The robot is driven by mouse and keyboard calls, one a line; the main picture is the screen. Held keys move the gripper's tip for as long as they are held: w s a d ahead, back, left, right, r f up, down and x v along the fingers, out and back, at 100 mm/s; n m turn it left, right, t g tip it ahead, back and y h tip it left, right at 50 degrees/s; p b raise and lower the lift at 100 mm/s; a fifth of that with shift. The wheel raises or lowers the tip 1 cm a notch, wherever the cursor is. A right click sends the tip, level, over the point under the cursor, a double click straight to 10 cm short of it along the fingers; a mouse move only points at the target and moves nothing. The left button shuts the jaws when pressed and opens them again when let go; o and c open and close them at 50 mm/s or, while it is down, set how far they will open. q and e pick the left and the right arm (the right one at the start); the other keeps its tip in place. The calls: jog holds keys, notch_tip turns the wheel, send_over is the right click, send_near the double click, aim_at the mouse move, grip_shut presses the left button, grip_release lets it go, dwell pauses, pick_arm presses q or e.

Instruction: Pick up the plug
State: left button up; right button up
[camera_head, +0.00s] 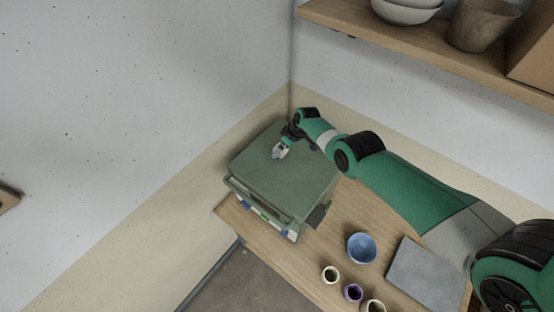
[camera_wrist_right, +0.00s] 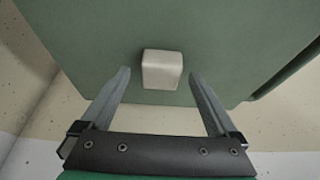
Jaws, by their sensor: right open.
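The plug looks like a small pale block (camera_wrist_right: 162,70) on the green surface of a large green box (camera_head: 290,175). In the right wrist view, my right gripper (camera_wrist_right: 159,74) is open, with one finger to each side of the block and a gap on both sides. I cannot tell how far the fingertips are from the green surface. In the head view, my right gripper (camera_head: 282,150) is small over the box top, and the plug is hard to tell apart from it. My left gripper is not in view.
The box stands on a wooden table near the wall corner. A wooden shelf (camera_head: 420,45) with bowls hangs above.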

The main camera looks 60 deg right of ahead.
jog(key=shift+w+f, duration=0.2)
jog(key=shift+f, duration=0.1)
grip_shut()
